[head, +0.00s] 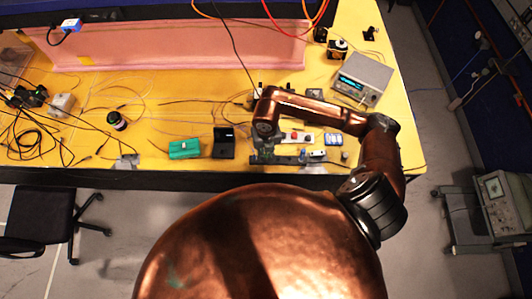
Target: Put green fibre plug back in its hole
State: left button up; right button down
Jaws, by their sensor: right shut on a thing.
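My right gripper (264,154) points down at the front edge of the yellow table, at the left end of a dark strip (288,160). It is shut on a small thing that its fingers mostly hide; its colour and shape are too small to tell. The green fibre plug and its hole cannot be made out clearly from here. My left gripper is not in view.
Left of my right gripper stand a black open box (223,143) and a green box (184,148). Small red and white parts (297,137) and a blue-white item (333,139) lie to its right. A grey instrument (362,79) stands behind. Loose cables cover the table's left.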

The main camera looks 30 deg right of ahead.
jog(key=shift+f+b, duration=0.6)
jog(key=shift+f, duration=0.25)
jog(key=c, duration=1.8)
grip_release()
